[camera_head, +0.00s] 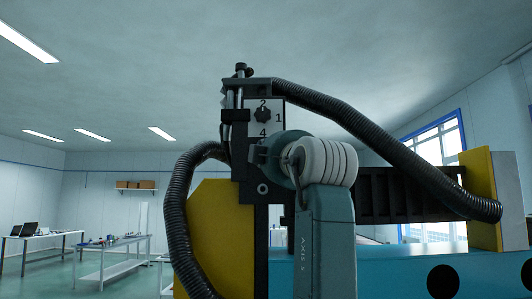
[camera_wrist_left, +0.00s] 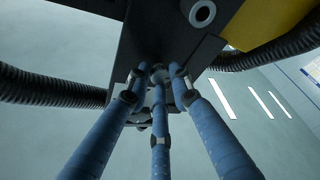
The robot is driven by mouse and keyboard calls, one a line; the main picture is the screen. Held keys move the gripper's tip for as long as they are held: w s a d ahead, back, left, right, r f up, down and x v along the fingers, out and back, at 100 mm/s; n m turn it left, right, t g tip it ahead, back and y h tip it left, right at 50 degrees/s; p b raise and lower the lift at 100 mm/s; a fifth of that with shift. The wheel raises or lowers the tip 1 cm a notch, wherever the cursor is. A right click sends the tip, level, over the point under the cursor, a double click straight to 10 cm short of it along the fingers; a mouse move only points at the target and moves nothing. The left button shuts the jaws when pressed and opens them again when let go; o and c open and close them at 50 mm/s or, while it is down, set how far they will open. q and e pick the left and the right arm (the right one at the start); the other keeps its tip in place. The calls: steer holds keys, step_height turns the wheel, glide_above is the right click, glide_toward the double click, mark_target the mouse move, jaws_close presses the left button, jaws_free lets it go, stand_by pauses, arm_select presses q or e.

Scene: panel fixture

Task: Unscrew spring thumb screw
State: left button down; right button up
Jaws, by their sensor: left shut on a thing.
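The black upright panel (camera_head: 240,178) carries a black star knob (camera_head: 263,115) with the numbers 2, 1 and 4 around it. In the head view my left wrist covers the lower part of this panel, so the thumb screw and fingertips are hidden there. In the left wrist view, my left gripper's (camera_wrist_left: 158,82) three blue fingers converge in front of the panel and close around a small dark and grey part, apparently the spring thumb screw (camera_wrist_left: 158,73). The fingertips hide most of it. My right gripper is in no view.
Corrugated black hoses (camera_head: 180,215) loop left and right of the panel. Yellow blocks (camera_head: 222,240) stand beside it. A ring-shaped bolt (camera_head: 262,188) sits low on the panel, near the fingers in the left wrist view (camera_wrist_left: 202,13). Work tables (camera_head: 112,262) stand far left.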

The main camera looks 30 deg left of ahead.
arm_select(q)
steer(key=shift+w+f, duration=0.15)
steer(key=shift+f, duration=0.2)
steer(key=c, duration=2)
jaws_free()
steer(key=shift+o, duration=0.8)
steer(key=shift+r, duration=0.15)
steer(key=v, duration=1.2)
